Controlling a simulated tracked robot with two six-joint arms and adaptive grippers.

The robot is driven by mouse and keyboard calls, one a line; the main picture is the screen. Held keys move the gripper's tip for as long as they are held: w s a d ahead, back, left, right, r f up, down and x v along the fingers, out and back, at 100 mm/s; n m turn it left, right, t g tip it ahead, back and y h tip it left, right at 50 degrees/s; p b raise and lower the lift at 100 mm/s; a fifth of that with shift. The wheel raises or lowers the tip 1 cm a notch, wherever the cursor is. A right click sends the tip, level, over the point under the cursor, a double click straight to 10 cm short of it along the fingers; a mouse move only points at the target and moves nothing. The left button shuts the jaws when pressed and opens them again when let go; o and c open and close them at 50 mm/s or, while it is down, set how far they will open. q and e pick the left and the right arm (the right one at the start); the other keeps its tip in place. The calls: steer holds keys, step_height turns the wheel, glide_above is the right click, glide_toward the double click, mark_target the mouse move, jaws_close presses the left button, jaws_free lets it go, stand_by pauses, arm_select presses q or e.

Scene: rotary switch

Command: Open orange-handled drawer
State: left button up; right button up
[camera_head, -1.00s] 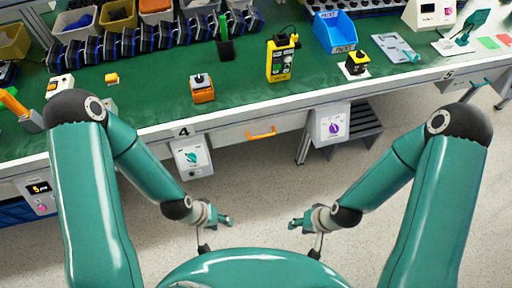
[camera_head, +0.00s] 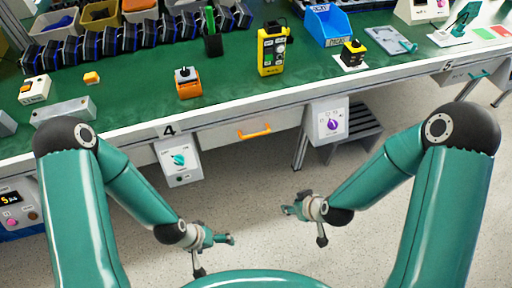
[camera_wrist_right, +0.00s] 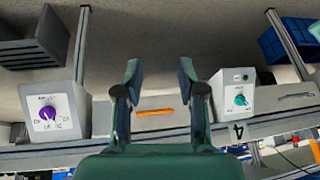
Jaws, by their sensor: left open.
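The orange handle (camera_head: 254,133) is on the front of a white drawer (camera_head: 222,138) under the green-topped bench, between two switch boxes. The drawer front looks flush with the bench. The handle also shows in the right wrist view (camera_wrist_right: 155,112), between the two fingers and beyond them. My right gripper (camera_head: 290,207) is open and empty, out in front of the bench and below the handle in the head view; its fingers are spread in the right wrist view (camera_wrist_right: 160,75). My left gripper (camera_head: 230,238) is open, over the floor in front of the bench, away from the handle.
A box with a teal knob (camera_head: 179,161) hangs left of the drawer, and one with a purple knob (camera_head: 332,124) hangs right of it. A dark slatted step (camera_head: 358,130) stands under the bench. The floor in front is clear.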

steer(key=w+a+f+n+t+b, duration=0.25)
steer(key=w+n+b, duration=0.2)
steer(key=b, duration=0.25)
steer(key=w+a+f+n+t+b, duration=0.1)
steer(key=w+n+t+b, duration=0.25)
steer(key=w+b, duration=0.2)
steer(key=n+t+y+b, duration=0.1)
steer(key=n+t+b, duration=0.3)
steer(key=n+b, duration=0.7)
glide_toward(255, 135)
arm_select(q)
step_height(255, 135, down, 32)
steer(key=b, duration=0.4)
steer(key=shift+r+b, duration=0.2)
steer(key=shift+b, duration=0.2)
arm_select(e)
steer(key=w+f, duration=0.1)
steer(key=w, duration=0.2)
steer(key=w+a+f+m, duration=0.1)
steer(key=w, duration=0.2)
steer(key=w+a+f+m, duration=0.1)
steer(key=w, duration=0.2)
steer(key=shift+w+a+f, duration=0.1)
steer(key=shift+w+a, duration=0.15)
steer(key=shift+w, duration=0.15)
jaws_close()
